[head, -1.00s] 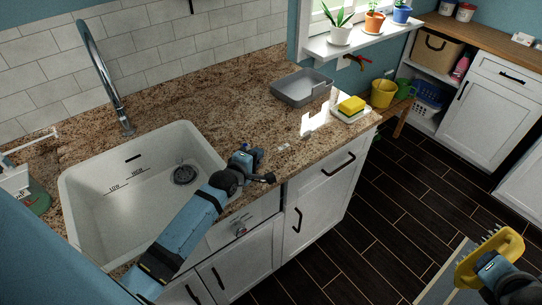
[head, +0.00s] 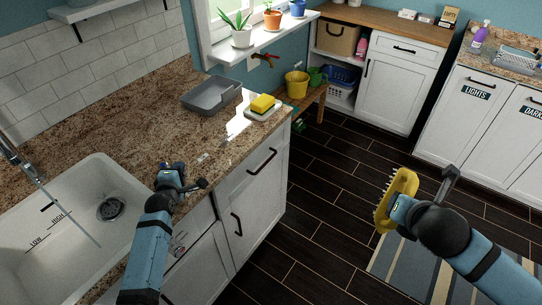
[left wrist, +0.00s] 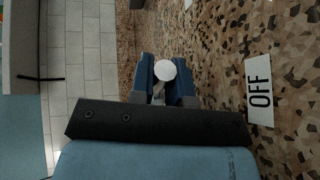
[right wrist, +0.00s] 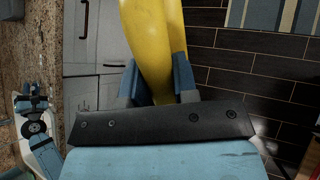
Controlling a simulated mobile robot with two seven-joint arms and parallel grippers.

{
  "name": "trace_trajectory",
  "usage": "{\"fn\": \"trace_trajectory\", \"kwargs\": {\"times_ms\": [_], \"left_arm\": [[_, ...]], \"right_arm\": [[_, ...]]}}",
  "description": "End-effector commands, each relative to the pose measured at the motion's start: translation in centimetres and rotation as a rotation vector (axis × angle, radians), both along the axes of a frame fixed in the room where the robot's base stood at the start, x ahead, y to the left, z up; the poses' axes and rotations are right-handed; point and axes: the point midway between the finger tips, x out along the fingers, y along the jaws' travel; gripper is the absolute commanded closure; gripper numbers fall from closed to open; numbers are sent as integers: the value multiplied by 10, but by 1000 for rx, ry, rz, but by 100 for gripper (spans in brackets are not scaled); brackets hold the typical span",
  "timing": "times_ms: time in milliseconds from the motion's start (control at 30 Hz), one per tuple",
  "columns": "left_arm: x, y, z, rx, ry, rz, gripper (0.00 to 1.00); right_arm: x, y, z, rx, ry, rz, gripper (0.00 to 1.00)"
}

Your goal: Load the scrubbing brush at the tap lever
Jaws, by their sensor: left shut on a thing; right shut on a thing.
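The yellow scrubbing brush (head: 402,186) is held over the floor, clear of the counter, with its pale bristles facing left. My right gripper (head: 396,208) is shut on it; the yellow body fills the jaws in the right wrist view (right wrist: 155,45). My left gripper (head: 172,178) is at the counter's front edge, right of the sink. It is shut on what looks like the tap lever, whose round white end (left wrist: 165,70) shows between the fingers. A label reading OFF (left wrist: 260,89) lies beside it. The tap (head: 14,158) is partly cut off at the left.
The white sink (head: 125,180) has a thin pale streak across it; I cannot tell whether it is water. A grey tub (head: 190,102) and a yellow sponge (head: 262,103) on a dish sit on the counter. A striped rug (head: 390,262) lies on open dark floor.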

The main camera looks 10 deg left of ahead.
Motion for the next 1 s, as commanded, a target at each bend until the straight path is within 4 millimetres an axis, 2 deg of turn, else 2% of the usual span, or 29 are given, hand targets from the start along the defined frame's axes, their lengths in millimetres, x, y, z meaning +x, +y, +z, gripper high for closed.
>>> {"fn": "trace_trajectory", "kwargs": {"times_ms": [100,467,500,567,867,1000], "left_arm": [[2,-2,3,2,-2,21,100],[2,-2,2,3,-2,27,100],[2,-2,2,3,-2,27,74],[2,-2,2,3,-1,27,61],[0,-3,2,2,1,26,59],[-12,-4,8,3,2,26,59]], "right_arm": [[0,0,5,1,0,1,92],[0,0,5,1,0,1,92],[0,0,5,1,0,1,92],[0,0,5,1,0,1,92],[0,0,7,1,0,1,92],[0,0,20,0,-1,0,92]]}}
